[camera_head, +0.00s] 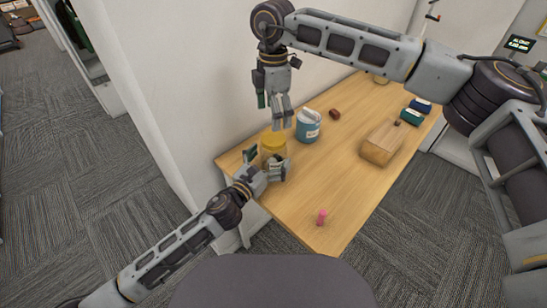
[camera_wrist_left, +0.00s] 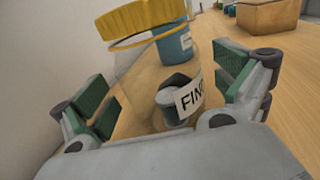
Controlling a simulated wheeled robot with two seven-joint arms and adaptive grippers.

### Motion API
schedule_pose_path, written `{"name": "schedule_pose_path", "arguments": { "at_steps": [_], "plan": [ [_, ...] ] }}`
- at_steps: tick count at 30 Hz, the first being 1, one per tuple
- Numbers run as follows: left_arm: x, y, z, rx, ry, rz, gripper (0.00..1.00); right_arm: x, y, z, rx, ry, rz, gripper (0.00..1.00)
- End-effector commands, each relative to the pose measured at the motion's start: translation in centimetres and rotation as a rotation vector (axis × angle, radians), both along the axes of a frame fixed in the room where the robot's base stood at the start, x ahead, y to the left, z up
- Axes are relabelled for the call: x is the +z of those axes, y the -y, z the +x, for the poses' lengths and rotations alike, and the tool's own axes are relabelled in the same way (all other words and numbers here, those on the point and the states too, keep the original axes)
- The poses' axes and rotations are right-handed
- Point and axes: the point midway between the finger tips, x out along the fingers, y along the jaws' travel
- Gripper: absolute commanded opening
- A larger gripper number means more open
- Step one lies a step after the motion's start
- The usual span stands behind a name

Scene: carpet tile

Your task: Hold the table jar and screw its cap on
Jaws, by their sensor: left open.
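The clear jar (camera_wrist_left: 150,85) stands at the table's left edge with a label reading "FIN" and dark contents. In the head view its yellow cap (camera_head: 273,139) is at its top. In the left wrist view the cap (camera_wrist_left: 143,17) has a thin yellow ring under it; I cannot tell whether it is seated. My left gripper (camera_head: 267,163) is open, low at the jar, with its green-padded fingers on either side. In the wrist view gaps show between pads and jar. My right gripper (camera_head: 273,108) hangs above the cap, fingers down and seemingly apart, holding nothing visible.
A blue container (camera_head: 308,128) stands close behind the jar, right of the right gripper. A small brown object (camera_head: 334,114), a wooden box (camera_head: 381,144) and dark blue and green items (camera_head: 412,115) lie farther right. A pink item (camera_head: 321,218) is near the front edge. A wall runs behind.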

Motion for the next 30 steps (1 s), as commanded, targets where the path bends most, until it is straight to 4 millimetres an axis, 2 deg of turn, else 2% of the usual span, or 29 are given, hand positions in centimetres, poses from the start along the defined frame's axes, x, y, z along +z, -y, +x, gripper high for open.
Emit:
{"name": "schedule_pose_path", "arguments": {
  "at_steps": [6,19,30],
  "plan": [
    [0.1,0.7,1.1,0.000,0.001,-0.001,0.98,0.0,0.0,0.0,0.000,0.000,0.000,0.85],
    [0.0,0.9,1.4,-0.001,0.000,0.000,0.97,0.0,0.0,0.0,0.000,0.000,0.000,0.85],
    [0.0,0.9,1.4,0.000,0.000,0.000,0.49,0.0,0.0,0.0,0.000,0.000,0.000,0.85]
  ]
}}
